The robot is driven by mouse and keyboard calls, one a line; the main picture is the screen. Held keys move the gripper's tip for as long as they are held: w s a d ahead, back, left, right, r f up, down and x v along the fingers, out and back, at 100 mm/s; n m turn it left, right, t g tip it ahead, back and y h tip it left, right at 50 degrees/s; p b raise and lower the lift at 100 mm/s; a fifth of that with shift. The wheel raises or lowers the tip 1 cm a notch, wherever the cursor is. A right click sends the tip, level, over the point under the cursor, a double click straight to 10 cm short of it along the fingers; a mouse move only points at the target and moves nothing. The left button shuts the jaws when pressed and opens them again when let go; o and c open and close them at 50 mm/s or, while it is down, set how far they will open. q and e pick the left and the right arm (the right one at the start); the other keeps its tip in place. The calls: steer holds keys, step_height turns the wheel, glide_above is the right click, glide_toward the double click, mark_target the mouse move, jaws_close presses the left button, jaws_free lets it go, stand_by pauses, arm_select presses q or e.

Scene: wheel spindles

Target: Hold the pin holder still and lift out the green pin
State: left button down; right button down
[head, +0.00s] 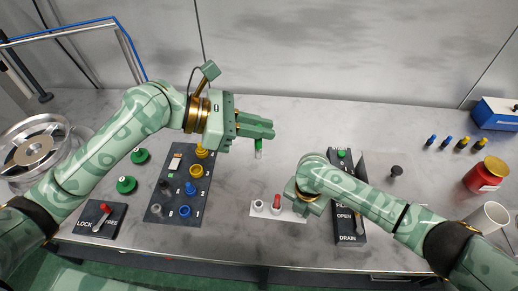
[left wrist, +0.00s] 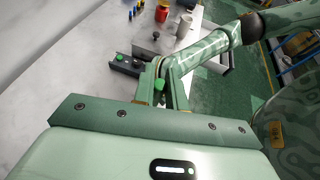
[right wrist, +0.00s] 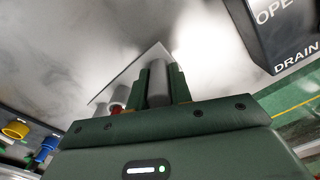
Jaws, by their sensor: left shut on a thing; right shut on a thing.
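My left gripper (head: 262,130) is shut on the green pin (head: 258,148), whose grey lower end hangs in the air, clear of the holder. The pin's green top (left wrist: 160,85) shows between the fingers in the left wrist view. The pin holder (head: 264,214) is a pale plate on the table with upright sockets. A red pin (head: 276,202) stands in one, beside another light socket. My right gripper (head: 302,200) is low at the holder's right end. In the right wrist view it is shut on a grey cylindrical socket (right wrist: 158,84) of the holder; the head view hides this socket.
A dark panel with coloured knobs (head: 180,185) stands left of the holder, and an OPEN/DRAIN panel (head: 349,222) right of it. A red can (head: 487,174), a white cup (head: 487,217) and several small pegs are far right. A metal wheel (head: 35,150) is far left.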

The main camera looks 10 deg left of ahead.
arm_select(q)
steer(key=shift+r, duration=1)
arm_select(e)
steer(key=c, duration=1.2)
jaws_free()
steer(key=shift+o, duration=0.2)
step_height(320, 180, up, 12)
steer(key=shift+f, duration=0.1)
